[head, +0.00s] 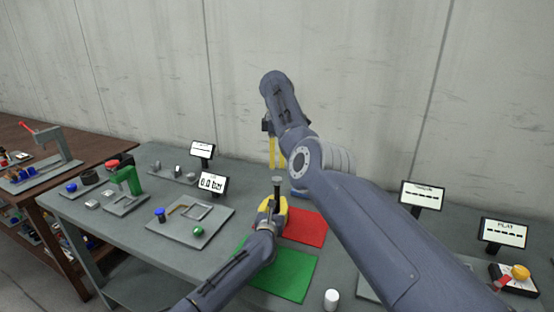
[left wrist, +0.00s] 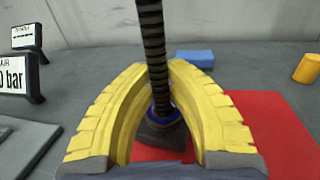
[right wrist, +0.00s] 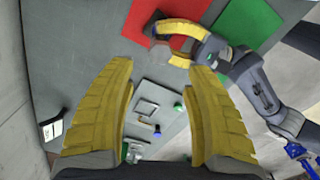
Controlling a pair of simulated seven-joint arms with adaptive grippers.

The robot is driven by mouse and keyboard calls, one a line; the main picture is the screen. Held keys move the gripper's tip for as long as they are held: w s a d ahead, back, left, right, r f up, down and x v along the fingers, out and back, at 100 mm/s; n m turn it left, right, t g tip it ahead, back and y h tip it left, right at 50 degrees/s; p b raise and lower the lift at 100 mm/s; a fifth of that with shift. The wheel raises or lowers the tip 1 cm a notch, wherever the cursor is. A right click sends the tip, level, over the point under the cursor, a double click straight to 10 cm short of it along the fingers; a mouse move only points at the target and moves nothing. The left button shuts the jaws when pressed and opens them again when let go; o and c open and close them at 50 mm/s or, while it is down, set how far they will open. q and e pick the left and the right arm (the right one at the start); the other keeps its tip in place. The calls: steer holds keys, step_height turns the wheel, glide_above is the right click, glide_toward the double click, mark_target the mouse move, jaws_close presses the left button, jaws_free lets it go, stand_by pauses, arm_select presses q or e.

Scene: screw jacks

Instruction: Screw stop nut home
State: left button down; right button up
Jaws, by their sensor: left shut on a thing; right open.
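The screw jack's dark threaded screw (left wrist: 153,50) stands upright from a dark base (left wrist: 162,138) with a blue ring around its foot. I cannot tell whether that ring is the stop nut. In the head view the jack's dark flat top (head: 277,181) shows above my left gripper (head: 273,207). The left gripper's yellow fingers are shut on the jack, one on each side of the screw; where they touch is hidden. My right gripper (right wrist: 161,68) is open and empty. In the head view it (head: 272,152) hangs above and beyond the jack, fingers pointing down.
A red mat (head: 308,228) lies by the jack, with a green mat (head: 290,275) in front. A blue block (left wrist: 195,58) and a yellow cylinder (left wrist: 307,68) lie behind. A white cylinder (head: 331,299) stands at the front. Fixtures and small displays (head: 213,184) are at left.

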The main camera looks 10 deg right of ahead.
mark_target(277, 178)
arm_select(q)
steer(key=shift+d+f, duration=0.1)
arm_select(e)
steer(key=shift+f, duration=4)
steer(key=shift+c, duration=0.2)
arm_select(q)
steer(key=shift+s, duration=0.1)
arm_select(e)
jaws_close()
steer(key=m, duration=0.5)
steer(key=shift+m, duration=0.3)
steer(key=shift+c, duration=0.5)
jaws_free()
